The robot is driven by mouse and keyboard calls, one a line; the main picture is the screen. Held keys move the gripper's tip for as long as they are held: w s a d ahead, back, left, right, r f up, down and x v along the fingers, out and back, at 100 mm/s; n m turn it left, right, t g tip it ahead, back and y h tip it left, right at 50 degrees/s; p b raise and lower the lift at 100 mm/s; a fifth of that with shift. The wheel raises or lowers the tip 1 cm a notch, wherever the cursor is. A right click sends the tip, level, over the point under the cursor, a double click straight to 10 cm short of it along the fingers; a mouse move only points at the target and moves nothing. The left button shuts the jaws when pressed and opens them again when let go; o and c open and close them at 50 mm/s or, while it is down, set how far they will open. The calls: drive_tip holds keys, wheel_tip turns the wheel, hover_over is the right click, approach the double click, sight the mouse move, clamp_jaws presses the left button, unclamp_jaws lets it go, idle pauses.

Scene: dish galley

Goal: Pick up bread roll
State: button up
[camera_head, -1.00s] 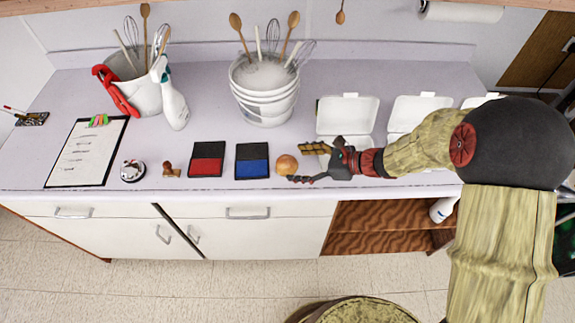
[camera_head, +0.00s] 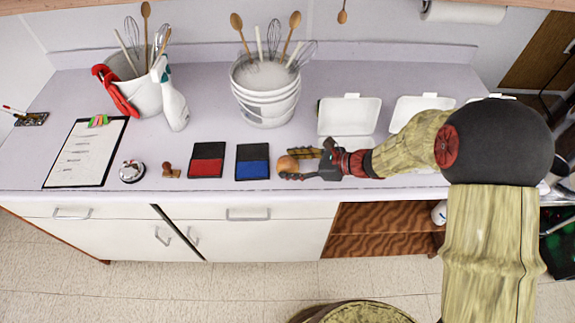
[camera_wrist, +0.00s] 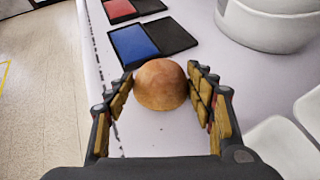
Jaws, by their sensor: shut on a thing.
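The bread roll (camera_head: 287,164) is a round golden-brown bun near the front edge of the counter. In the wrist view the roll (camera_wrist: 161,85) sits between the fingertips. My gripper (camera_head: 291,164) is shut on the roll, with one finger on each side of it. In the wrist view the gripper (camera_wrist: 162,92) shows its padded fingers at the left and right sides of the roll. I cannot tell whether the roll is lifted clear of the counter.
A blue ink pad (camera_head: 253,168) lies just left of the roll, with a red ink pad (camera_head: 206,166) beyond it. White buckets (camera_head: 265,112) of utensils stand behind. An open white foam box (camera_head: 349,116) is behind my gripper. The counter's front edge (camera_head: 240,191) is close.

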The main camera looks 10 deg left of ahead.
drive_tip(key=shift+c, duration=1)
